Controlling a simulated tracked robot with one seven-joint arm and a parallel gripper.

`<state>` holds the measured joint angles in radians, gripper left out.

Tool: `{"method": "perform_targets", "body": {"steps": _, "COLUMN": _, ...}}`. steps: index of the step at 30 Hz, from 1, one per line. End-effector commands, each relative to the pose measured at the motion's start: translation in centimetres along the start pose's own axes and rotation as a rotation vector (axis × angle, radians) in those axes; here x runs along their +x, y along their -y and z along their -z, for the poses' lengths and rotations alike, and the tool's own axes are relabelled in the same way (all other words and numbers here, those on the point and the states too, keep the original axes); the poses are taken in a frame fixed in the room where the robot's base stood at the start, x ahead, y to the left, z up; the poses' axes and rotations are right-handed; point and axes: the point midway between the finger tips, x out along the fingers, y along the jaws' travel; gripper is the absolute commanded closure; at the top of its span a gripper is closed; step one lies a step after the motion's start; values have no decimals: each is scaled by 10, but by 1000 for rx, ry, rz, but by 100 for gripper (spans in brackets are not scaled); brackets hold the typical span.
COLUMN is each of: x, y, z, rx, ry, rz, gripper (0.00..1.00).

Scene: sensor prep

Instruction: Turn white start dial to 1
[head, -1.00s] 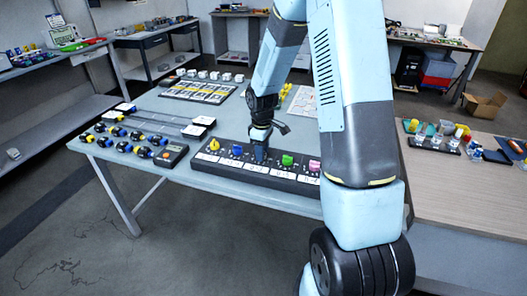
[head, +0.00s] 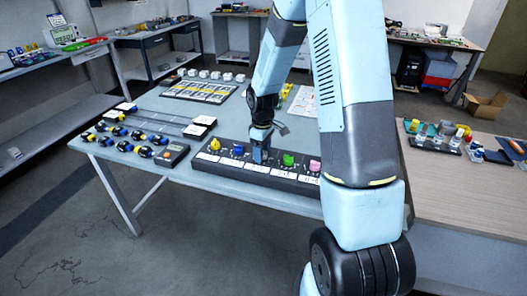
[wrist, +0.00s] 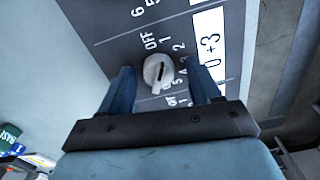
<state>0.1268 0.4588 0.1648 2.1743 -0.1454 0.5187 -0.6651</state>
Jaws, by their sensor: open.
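The white start dial (wrist: 158,72) shows in the wrist view as a round knob on a dark panel (wrist: 110,22), with OFF and numbers around it. My gripper (wrist: 161,68) is open, with one finger on each side of the dial. Whether the fingers touch it is unclear. In the head view my gripper (head: 260,157) is down at the middle of the long dial panel (head: 207,172), hiding the white dial.
On the same panel are a yellow dial (head: 214,145), a blue dial (head: 238,149), a green dial (head: 288,160) and a pink dial (head: 315,166). A wooden table (head: 450,185) stands at right.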

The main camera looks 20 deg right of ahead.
Motion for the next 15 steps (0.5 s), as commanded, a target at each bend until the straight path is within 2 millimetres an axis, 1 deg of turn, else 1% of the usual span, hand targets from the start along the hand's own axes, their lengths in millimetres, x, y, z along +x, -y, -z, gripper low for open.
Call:
{"method": "perform_targets", "body": {"steps": 5, "x": -1, "y": -1, "z": 0, "rx": 1, "ry": 0, "rz": -1, "gripper": 37}}
{"method": "perform_targets", "body": {"steps": 8, "x": -5, "y": -1, "z": 0, "rx": 1, "ry": -1, "rz": -2, "gripper": 37}}
{"method": "perform_targets", "body": {"steps": 11, "x": -16, "y": -1, "z": 0, "rx": 1, "ry": -1, "rz": -2, "gripper": 37}}
{"method": "perform_targets", "body": {"steps": 15, "x": -40, "y": -1, "z": 0, "rx": 1, "ry": -3, "rz": -4, "gripper": 37}}
